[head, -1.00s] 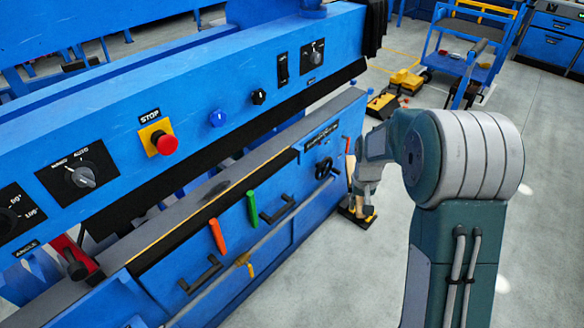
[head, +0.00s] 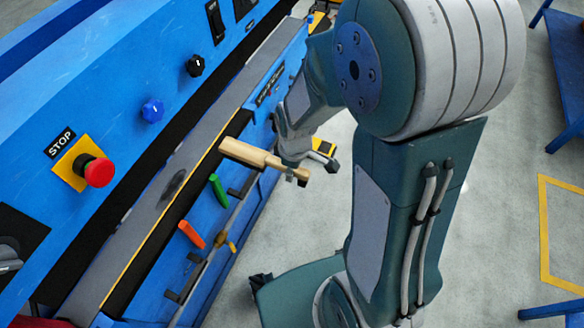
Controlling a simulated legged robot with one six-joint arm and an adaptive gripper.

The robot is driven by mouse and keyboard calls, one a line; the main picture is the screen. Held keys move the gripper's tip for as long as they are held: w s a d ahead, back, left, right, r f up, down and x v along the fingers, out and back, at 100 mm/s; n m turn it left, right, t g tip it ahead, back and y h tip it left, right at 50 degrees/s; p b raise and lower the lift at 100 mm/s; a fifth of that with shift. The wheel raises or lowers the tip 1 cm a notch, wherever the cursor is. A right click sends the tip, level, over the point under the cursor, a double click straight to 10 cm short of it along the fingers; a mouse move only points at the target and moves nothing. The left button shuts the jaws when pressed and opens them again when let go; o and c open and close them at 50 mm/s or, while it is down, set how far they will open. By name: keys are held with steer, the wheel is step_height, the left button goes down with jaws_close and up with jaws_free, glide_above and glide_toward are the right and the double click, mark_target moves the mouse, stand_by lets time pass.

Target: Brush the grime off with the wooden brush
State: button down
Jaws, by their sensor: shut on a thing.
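The wooden brush (head: 245,152) is pale, with a wide block at its left end and a narrower handle to the right. My gripper (head: 296,166) is shut on the handle and holds the brush out to the left, near the front of the blue machine. The bristles cannot be made out. The grime (head: 172,184) is a dark smudge on the grey ledge (head: 150,208) of the machine. It lies to the lower left of the brush, apart from it.
The blue machine's panel carries a red stop button (head: 98,172) and several knobs above the ledge. A green handle (head: 218,190) and an orange handle (head: 191,234) hang on its front, near a long rail.

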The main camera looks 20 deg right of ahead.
mark_target(271, 166)
steer(key=w+a, duration=0.1)
steer(key=a, duration=0.1)
steer(key=w+a+f, duration=0.1)
steer(key=w+a, duration=0.1)
steer(key=shift+w+a+f, duration=0.1)
steer(key=shift+a+f, duration=0.05)
steer(key=shift+a, duration=0.2)
steer(key=shift+w+a+f, duration=0.2)
steer(key=shift+w+a, duration=0.2)
steer(key=shift+w, duration=0.15)
steer(key=w+a, duration=0.2)
steer(key=w+a+f, duration=0.1)
steer(key=a, duration=0.1)
steer(key=shift+w+a+f, duration=0.2)
steer(key=shift+w+a, duration=0.15)
steer(key=shift+w, duration=0.05)
steer(key=shift+w+a+f, duration=0.2)
steer(key=shift+w+a, duration=0.6)
steer(key=shift+a, duration=0.15)
steer(key=shift+w+a+f, duration=0.25)
steer(key=shift+w+a, duration=0.6)
steer(key=shift+a, duration=0.05)
steer(key=shift+w+a+f, duration=0.2)
steer(key=shift+w+a, duration=0.6)
steer(key=shift+a, duration=0.15)
steer(key=shift+f, duration=0.25)
steer(key=shift+s+a, duration=1.4)
steer(key=shift+s, duration=0.3)
